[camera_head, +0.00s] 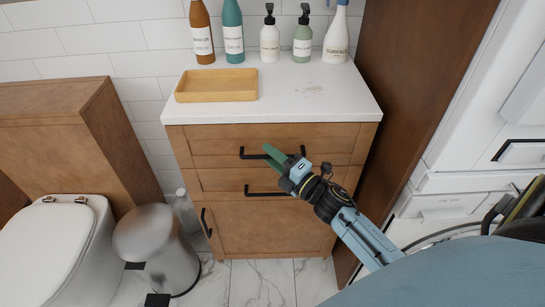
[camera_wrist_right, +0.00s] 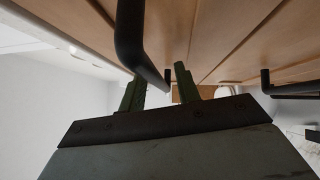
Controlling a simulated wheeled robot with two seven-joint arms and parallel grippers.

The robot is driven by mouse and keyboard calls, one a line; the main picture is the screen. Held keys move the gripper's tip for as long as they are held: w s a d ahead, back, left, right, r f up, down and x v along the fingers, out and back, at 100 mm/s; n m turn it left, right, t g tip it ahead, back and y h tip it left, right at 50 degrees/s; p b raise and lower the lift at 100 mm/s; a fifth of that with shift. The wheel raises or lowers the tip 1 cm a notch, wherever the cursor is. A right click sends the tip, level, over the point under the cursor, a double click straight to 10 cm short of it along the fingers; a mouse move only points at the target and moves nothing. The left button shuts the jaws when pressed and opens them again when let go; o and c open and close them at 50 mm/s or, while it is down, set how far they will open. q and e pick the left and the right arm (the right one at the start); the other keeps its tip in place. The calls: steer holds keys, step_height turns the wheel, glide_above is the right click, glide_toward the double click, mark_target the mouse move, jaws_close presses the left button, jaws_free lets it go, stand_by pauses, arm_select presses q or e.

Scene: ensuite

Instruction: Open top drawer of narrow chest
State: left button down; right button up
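The narrow chest is wooden with a white top. Its top drawer (camera_head: 220,146) looks closed, flush with the front, and has a black bar handle (camera_head: 252,154). My right gripper (camera_head: 271,156) reaches in from the lower right, with its green fingers at this handle. In the right wrist view the fingers (camera_wrist_right: 160,90) stand apart, and the black handle (camera_wrist_right: 132,40) runs close by, its far end showing between them. I cannot tell whether they touch it. Part of the handle is hidden behind the gripper in the head view. My left gripper is not in view.
A second drawer with a black handle (camera_head: 262,191) and a cabinet door (camera_head: 265,228) are below. Several bottles and a wooden tray (camera_head: 216,86) stand on top. A metal bin (camera_head: 157,247) and toilet (camera_head: 55,250) are left. A tall brown panel (camera_head: 425,75) stands right.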

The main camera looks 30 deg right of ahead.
steer(key=shift+c, duration=0.2)
jaws_close()
